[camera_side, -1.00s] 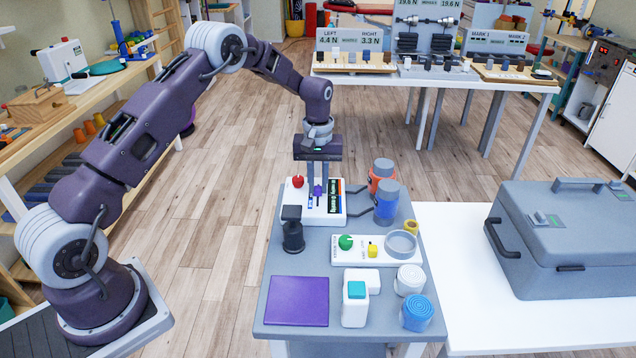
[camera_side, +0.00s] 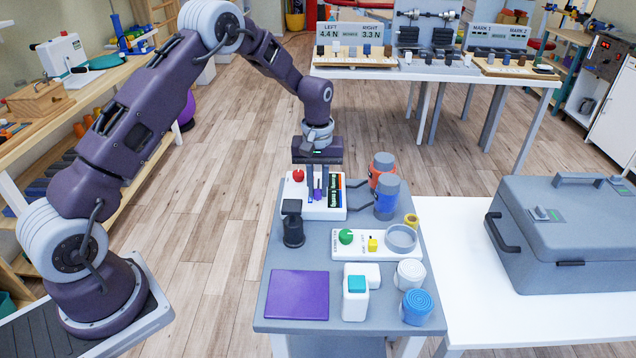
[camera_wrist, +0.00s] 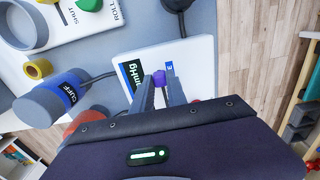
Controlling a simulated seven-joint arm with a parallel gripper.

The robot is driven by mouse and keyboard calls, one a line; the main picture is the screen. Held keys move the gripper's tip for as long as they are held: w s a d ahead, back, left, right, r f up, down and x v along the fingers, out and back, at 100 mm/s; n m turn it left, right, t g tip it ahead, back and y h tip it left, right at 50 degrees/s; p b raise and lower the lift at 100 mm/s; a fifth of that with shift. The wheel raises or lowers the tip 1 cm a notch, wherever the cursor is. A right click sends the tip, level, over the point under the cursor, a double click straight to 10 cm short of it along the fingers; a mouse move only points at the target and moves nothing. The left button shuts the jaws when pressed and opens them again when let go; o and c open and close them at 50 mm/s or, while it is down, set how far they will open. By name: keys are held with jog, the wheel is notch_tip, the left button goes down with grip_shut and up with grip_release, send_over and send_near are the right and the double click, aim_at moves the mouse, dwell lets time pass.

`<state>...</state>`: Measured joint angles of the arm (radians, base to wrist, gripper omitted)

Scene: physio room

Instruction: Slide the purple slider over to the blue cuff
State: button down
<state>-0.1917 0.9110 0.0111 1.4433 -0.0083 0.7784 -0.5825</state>
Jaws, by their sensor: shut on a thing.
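The purple slider (camera_side: 318,193) stands on the white mmHg panel (camera_side: 328,212) at the back of the grey cart. My gripper (camera_side: 317,188) points down over the panel, shut on the slider. In the wrist view the purple top (camera_wrist: 159,77) shows between the tips of my fingers (camera_wrist: 160,88). The blue cuff (camera_side: 387,200) stands upright just right of the panel, clear of my gripper. It shows in the wrist view (camera_wrist: 50,98) at left, labelled CUFF. The slider's lower part and its track are mostly hidden by my fingers.
A red knob (camera_side: 298,175) sits left of my fingers. A red cuff (camera_side: 382,166) stands behind the blue one. A dark bulb-like object (camera_side: 293,230) stands in front of the panel. A second white panel (camera_side: 375,245) with a green knob lies nearer. The purple pad (camera_side: 297,294) lies at front left.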

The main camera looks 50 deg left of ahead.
aim_at(318, 192)
jog(key=shift+s+d, duration=0.15)
jog(key=shift+d, duration=0.1)
jog(key=c, duration=1.5)
grip_release()
jog(key=shift+c, duration=0.2)
jog(key=shift+o, duration=1.1)
jog(key=shift+a, duration=0.1)
notch_tip(318, 192, up, 7)
jog(key=shift+r, duration=0.1)
